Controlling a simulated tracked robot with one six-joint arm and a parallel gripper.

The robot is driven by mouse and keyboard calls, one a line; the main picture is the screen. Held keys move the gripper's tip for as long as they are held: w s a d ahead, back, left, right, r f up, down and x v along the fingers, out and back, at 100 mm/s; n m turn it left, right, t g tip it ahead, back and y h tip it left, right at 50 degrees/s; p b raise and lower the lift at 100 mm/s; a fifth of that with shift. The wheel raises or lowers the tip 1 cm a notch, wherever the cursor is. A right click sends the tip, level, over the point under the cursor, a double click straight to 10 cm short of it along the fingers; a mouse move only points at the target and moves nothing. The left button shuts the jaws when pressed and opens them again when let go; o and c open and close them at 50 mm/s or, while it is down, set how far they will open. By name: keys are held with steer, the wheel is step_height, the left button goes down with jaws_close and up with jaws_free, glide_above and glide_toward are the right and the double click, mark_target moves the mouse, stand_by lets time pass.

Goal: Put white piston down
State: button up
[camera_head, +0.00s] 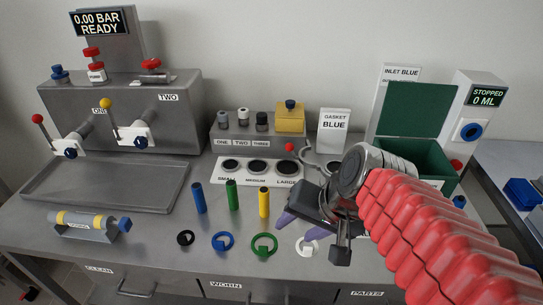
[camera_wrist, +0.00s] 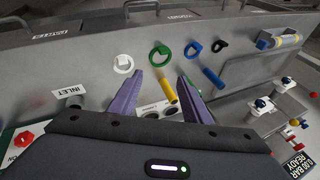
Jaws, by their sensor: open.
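A white ring-shaped piece with a tab (camera_head: 308,247), the only loose white part I see that could be the white piston, lies flat on the grey bench near its front edge. It also shows in the wrist view (camera_wrist: 123,64), just beyond and left of the left finger's tip. My gripper (camera_head: 293,225) has purple fingers and is just behind and above this piece in the head view. In the wrist view my gripper (camera_wrist: 160,82) is open with nothing held between the fingers. The gripper body and arm hide part of the bench behind.
Green (camera_head: 264,245), blue (camera_head: 223,241) and black (camera_head: 186,238) rings lie in a row to the left. Blue (camera_head: 198,198), green (camera_head: 232,195) and yellow (camera_head: 264,202) cylinders stand behind them. A green open box (camera_head: 420,165) is at back right.

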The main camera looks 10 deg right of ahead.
steer(key=shift+s+d+r+n+t+h, duration=0.15)
steer(key=shift+s+r+n+h, duration=0.25)
steer(key=shift+n, duration=0.55)
steer(key=shift+s+d+r+n+t+h, duration=0.15)
steer(key=shift+s+n+h, duration=0.3)
steer(key=shift+s+n, duration=0.45)
steer(key=shift+s+d+r+n+h, duration=0.15)
steer(key=shift+s+r+n+h, duration=0.25)
steer(key=shift+n, duration=0.65)
steer(key=shift+d, duration=0.1)
